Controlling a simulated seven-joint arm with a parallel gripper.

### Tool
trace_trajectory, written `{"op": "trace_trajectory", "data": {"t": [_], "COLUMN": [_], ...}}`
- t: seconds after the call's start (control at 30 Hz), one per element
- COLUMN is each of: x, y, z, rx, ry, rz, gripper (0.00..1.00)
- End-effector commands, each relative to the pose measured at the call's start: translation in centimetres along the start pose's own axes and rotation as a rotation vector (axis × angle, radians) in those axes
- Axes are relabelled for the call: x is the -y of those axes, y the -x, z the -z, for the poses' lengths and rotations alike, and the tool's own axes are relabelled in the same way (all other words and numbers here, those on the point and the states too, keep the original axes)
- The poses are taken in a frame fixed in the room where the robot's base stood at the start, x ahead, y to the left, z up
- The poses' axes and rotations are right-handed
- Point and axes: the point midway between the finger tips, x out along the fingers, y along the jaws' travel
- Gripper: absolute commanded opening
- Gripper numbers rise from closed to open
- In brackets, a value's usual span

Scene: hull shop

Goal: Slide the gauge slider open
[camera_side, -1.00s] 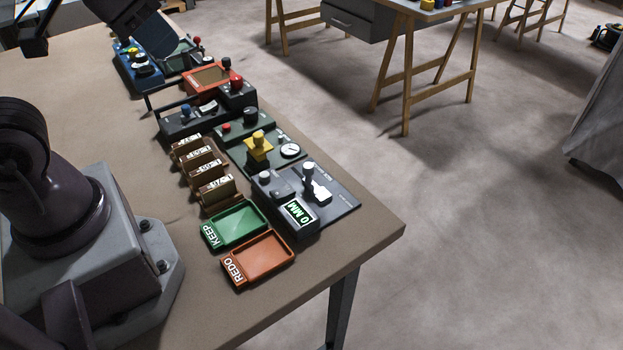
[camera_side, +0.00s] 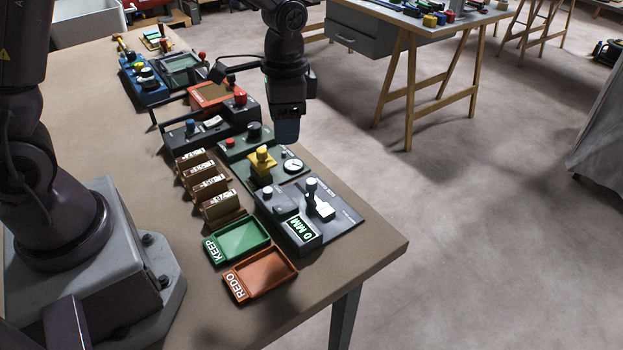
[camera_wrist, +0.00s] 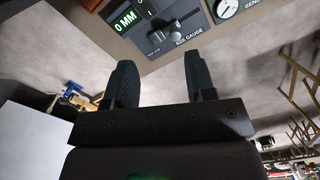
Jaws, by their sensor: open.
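The size gauge (camera_side: 308,215) is a dark grey block near the table's right edge. Its display (camera_side: 303,230) reads 0 MM. In the wrist view the gauge (camera_wrist: 160,25) is at the top, with the slider knob (camera_wrist: 157,37) above and between my fingertips. My gripper (camera_side: 286,130) is behind the gauge in the side view, above the table and apart from the slider. It is open and empty in the wrist view (camera_wrist: 155,75).
A yellow-topped bend gauge with a round dial (camera_side: 292,166) stands beside the size gauge. A green KEEP tray (camera_side: 240,240) and an orange REDO tray (camera_side: 262,274) lie in front. Several labelled brown blocks (camera_side: 207,188) stand left. The table's right corner is bare.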

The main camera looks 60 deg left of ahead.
Motion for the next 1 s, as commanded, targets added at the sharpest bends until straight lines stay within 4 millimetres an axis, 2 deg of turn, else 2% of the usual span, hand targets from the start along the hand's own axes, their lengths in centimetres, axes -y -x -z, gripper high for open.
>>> {"op": "trace_trajectory", "data": {"t": [0.03,0.13,0.23,0.37,0.47,1.0], "x": [0.4,1.1,1.8,1.9,1.9,1.9], "y": [-1.5,-3.2,-2.5,-2.6,-3.4,-13.5], "z": [1.1,3.0,4.9,5.0,5.0,5.5], "rx": [0.013,0.008,-0.041,-0.046,-0.044,-0.043], "ry": [-0.052,-0.165,-0.282,-0.351,-0.359,-0.356], "rz": [-0.012,-0.016,0.015,0.022,0.021,0.020], "gripper": [0.50,0.50,0.50,0.50,0.50,0.50]}}
